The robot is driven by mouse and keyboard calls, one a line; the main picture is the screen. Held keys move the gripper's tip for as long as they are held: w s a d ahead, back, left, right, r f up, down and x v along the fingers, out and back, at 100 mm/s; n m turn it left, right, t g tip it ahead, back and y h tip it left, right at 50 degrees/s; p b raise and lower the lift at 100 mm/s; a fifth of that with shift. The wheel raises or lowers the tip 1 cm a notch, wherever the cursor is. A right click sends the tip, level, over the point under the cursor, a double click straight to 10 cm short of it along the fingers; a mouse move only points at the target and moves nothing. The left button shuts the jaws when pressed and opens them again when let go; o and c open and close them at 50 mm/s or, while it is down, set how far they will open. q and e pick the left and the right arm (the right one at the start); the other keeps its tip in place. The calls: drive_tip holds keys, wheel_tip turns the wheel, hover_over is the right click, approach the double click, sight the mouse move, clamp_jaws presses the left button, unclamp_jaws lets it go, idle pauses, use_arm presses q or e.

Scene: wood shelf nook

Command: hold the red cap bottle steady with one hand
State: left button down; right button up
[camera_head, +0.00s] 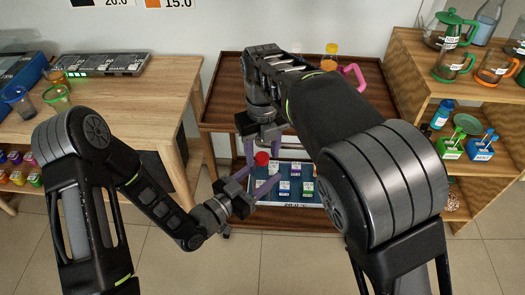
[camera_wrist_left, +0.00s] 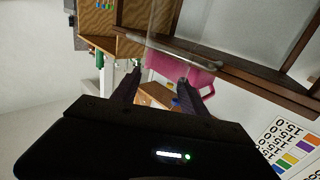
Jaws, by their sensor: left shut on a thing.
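The red cap bottle shows its red cap (camera_head: 262,158) upright over the cart in the head view; its body is mostly hidden by the grippers. My left gripper (camera_head: 256,182) comes in from the left and is shut on the bottle below the cap. In the left wrist view my left fingers (camera_wrist_left: 158,88) stand slightly apart, and the bottle is not clear between them. My right gripper (camera_head: 262,145) points down from above, with its fingers apart on either side of the cap; I cannot tell whether they touch it.
A tray with labelled small items (camera_head: 290,202) lies on the brown cart (camera_head: 222,90) beside the grippers. Wooden furniture flanks the cart: a table (camera_head: 130,105) left, shelves (camera_head: 405,65) right.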

drive_tip(key=shift+r, duration=2.3)
drive_tip(key=shift+o, duration=0.3)
drive_tip(key=o, duration=0.5)
